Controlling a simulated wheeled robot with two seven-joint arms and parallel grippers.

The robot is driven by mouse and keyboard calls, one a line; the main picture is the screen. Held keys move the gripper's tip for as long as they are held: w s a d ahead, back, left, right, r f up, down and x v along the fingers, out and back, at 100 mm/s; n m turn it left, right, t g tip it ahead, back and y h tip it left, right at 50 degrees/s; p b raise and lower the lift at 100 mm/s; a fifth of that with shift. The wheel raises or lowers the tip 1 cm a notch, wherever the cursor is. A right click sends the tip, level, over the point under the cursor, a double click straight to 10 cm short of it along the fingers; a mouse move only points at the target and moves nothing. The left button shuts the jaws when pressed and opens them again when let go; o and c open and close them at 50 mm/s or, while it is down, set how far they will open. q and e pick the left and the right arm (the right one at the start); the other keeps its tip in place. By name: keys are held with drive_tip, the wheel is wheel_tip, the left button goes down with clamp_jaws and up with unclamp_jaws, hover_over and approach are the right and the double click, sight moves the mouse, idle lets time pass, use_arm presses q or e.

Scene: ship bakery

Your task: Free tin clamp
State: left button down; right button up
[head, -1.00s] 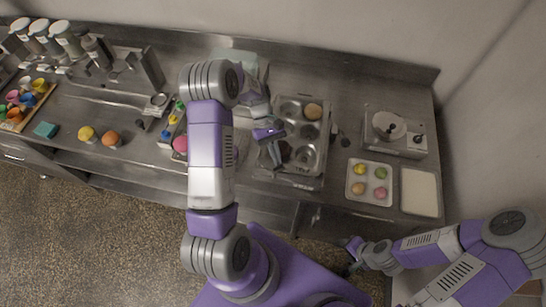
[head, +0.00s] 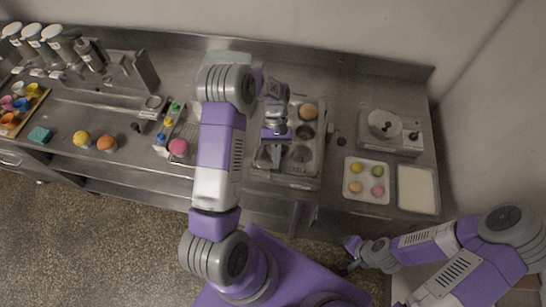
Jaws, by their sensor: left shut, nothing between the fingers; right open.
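A metal muffin tin (head: 312,160) sits on the steel counter in the middle of the head view. A brown round bun (head: 308,111) lies in its far right cup; other cups look empty. My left gripper (head: 275,160) is over the tin's left side, pointing down, shut with nothing in it. My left arm and gripper hide part of the tin's left side, and I cannot make out the clamp. My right gripper (head: 347,262) is open and low, off the counter's front edge, away from the tin.
A white tray with several coloured balls (head: 349,196) and a pale flat tray (head: 418,190) lie to the right. A scale-like device (head: 411,145) stands behind them. A pink ball (head: 179,147), an orange ball (head: 106,143) and a yellow ball (head: 81,139) lie left.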

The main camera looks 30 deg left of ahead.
use_arm(q)
drive_tip(key=shift+s+a+f, duration=0.1)
drive_tip(key=shift+s, duration=0.3)
drive_tip(key=v, duration=0.8)
drive_tip(key=shift+w+b, duration=0.15)
drive_tip(key=shift+b, duration=0.2)
